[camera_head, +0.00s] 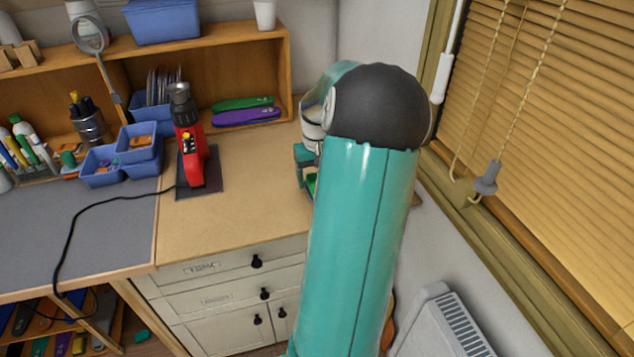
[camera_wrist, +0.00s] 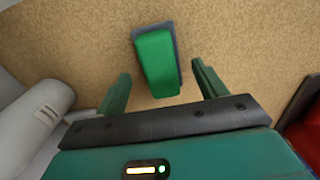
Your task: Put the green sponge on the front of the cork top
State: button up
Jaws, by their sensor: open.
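The green sponge (camera_wrist: 156,62), a green block with a dark grey layer along its far and right edge, shows in the wrist view against the tan speckled cork top (camera_wrist: 240,40). My gripper (camera_wrist: 160,72) is open, with one finger on each side of the sponge and a clear gap to both. In the head view my arm hides most of the gripper, and only a small green patch shows beside it at the right of the cork top (camera_head: 240,215). Whether that patch is the sponge I cannot tell.
In the head view a red tool (camera_head: 190,150) stands on a dark mat on the cork top, its black cord running left. Blue bins (camera_head: 103,166) stand left of it. A green and a purple insole lie in the shelf behind. The front middle of the top is clear.

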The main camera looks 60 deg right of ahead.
notch_tip(320, 180, up, 10)
jog(key=w+a+r+n+h, duration=0.1)
jog(key=w+a+r, duration=0.15)
jog(key=a, duration=0.45)
jog(key=w+a+r+n+t, duration=0.15)
jog(key=w+a, duration=0.25)
jog(key=a, duration=0.4)
jog(key=w+a+r+n+g+h, duration=0.1)
jog(key=w+a, duration=0.2)
jog(key=a, duration=0.4)
jog(key=s+a+n+t+y, duration=0.1)
jog(key=s+a, duration=0.3)
jog(key=a, duration=0.8)
jog(key=s+a+n+t+y, duration=0.1)
jog(key=s+a+n+t, duration=0.2)
jog(key=a, duration=1)
jog(key=shift+s+f+n+t, duration=0.15)
jog(key=shift+s+n+t, duration=0.2)
jog(key=shift+n+t, duration=0.3)
jog(key=shift+a, duration=0.1)
